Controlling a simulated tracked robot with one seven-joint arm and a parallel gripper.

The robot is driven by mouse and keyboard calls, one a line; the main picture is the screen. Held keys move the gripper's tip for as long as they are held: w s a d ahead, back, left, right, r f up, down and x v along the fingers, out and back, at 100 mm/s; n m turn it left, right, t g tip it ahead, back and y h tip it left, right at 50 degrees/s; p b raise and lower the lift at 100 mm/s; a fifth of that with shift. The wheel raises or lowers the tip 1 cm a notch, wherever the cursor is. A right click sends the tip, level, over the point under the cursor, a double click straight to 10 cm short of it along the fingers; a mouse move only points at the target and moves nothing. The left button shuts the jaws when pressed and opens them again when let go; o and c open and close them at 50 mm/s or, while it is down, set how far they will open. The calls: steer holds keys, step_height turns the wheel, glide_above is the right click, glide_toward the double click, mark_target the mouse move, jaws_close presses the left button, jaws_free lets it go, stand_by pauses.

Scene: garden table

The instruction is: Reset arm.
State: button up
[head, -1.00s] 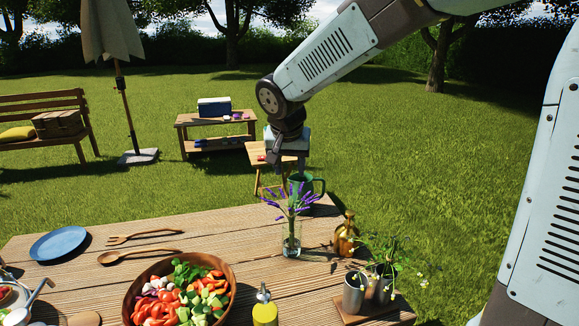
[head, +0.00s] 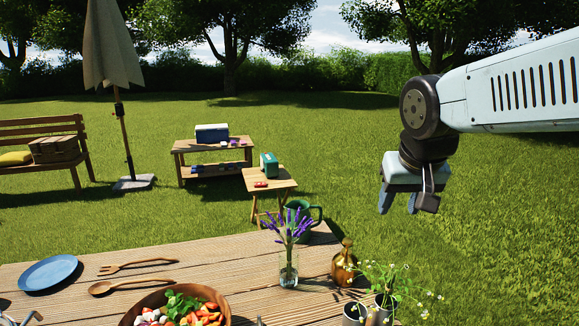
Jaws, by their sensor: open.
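My gripper (head: 399,203) is in the head view, right of centre. It hangs pointing down in the air, over the grass beyond the right part of the wooden table (head: 215,262). Its two fingers stand apart with nothing between them. It is clear of everything on the table. A green mug (head: 304,222) stands at the table's far edge, to the left of and below my gripper in the picture. A glass of purple lavender (head: 289,270) stands in front of the mug.
A brass bottle (head: 344,268) and metal pots with white flowers (head: 384,305) stand on the table's right. A salad bowl (head: 222,308), wooden spoon (head: 130,286), wooden fork (head: 137,266) and blue plate (head: 48,273) are to the left. A small side table (head: 268,182) stands behind.

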steer(key=s+d, duration=0.3)
steer(key=s, duration=0.3)
steer(key=shift+s+d+f, duration=0.15)
steer(key=shift+f, duration=0.25)
